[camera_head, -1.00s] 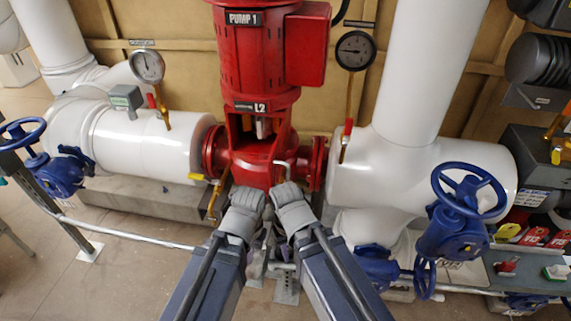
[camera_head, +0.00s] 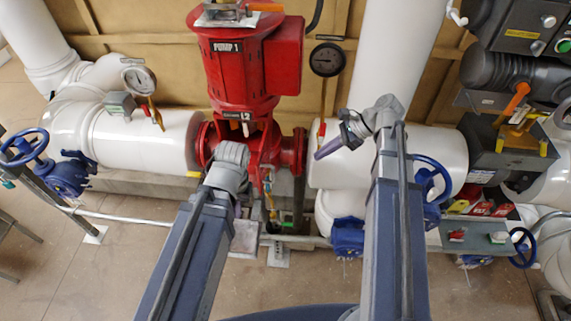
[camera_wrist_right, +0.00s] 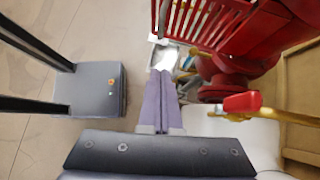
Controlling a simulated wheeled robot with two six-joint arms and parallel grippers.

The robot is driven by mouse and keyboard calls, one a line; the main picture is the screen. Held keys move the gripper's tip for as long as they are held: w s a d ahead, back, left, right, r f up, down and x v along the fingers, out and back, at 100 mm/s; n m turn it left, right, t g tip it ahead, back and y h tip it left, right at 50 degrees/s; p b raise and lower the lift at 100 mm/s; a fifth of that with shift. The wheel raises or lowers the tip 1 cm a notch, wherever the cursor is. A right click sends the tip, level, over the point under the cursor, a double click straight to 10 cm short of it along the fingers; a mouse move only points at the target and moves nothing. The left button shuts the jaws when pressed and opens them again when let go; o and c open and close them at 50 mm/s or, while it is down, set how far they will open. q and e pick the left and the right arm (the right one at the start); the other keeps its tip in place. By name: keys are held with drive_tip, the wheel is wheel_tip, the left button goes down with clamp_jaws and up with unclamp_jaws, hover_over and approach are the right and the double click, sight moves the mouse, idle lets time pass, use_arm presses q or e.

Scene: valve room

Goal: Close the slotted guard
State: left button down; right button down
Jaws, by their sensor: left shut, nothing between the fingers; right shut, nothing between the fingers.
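A red guard with a row of slots (camera_wrist_right: 208,22) shows at the top of the right wrist view, beside the red pump body. In the head view the red pump (camera_head: 240,75) has an open-framed lower part below the L2 label; I cannot make out the slots or the guard's position there. My left gripper (camera_head: 232,160) is in front of the pump's lower left side; its fingers are mostly hidden by the wrist. My right gripper (camera_head: 321,154) is shut and empty, right of the pump before the white pipe. Its purple fingers (camera_wrist_right: 165,90) lie together in the right wrist view.
A dark gauge (camera_head: 327,60) on a brass stem stands right of the pump. A red-handled valve (camera_wrist_right: 242,103) is close to my right gripper. Blue handwheels (camera_head: 430,180) sit at the right and left (camera_head: 24,147). The floor in front is open.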

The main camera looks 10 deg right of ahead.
drive_tip(key=a+r+b+x, duration=0.1)
drive_tip(key=b+x, duration=0.6)
drive_tip(key=x, duration=0.6)
drive_tip(key=shift+a+r, duration=0.4)
drive_tip(key=shift+r, duration=0.05)
drive_tip(key=shift+w, duration=0.1)
drive_tip(key=shift+a, duration=0.15)
